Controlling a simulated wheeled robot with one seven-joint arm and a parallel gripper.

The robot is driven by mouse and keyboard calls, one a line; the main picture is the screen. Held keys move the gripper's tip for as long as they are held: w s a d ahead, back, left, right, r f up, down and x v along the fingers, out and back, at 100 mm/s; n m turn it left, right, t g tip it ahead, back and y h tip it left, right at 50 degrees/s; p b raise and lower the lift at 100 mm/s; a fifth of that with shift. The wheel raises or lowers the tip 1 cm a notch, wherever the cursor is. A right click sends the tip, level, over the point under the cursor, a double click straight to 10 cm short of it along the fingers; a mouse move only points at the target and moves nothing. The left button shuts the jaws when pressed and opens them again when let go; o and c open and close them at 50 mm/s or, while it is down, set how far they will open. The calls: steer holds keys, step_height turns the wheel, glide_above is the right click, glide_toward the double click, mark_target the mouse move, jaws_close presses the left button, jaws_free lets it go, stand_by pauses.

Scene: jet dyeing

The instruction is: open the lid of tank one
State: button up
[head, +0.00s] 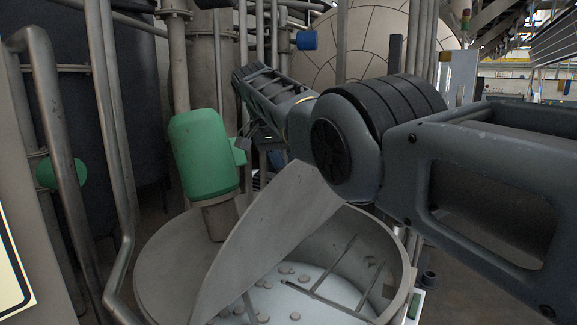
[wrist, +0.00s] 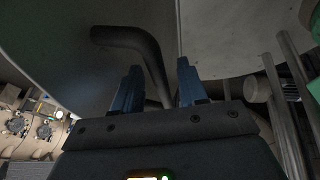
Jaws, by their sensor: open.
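Tank one, as far as I can tell, is the round grey tank (head: 392,262) low in the head view. Its lid (head: 268,232) is a flat grey plate, tilted steeply up, and part of the tank's inside shows beside it. In the wrist view a dark bent bar handle (wrist: 148,48) stands in front of a grey surface. My gripper (wrist: 160,65) is open, with its two blue fingers on either side of the handle's lower stretch. I cannot tell whether they touch it. In the head view my gripper is not clearly seen, and the handle is hidden.
A green motor housing (head: 203,153) stands at the tank's left rim, close to the lid. Steel pipes (head: 105,120) run upright at the left. Pale liquid with several round lumps (head: 288,270) shows inside the tank. More pipes stand at the wrist view's right (wrist: 282,120).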

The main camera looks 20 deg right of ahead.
steer(key=p+v, duration=0.2)
steer(key=v, duration=0.5)
steer(key=shift+a+r+p, duration=0.2)
steer(key=shift+r+p, duration=0.1)
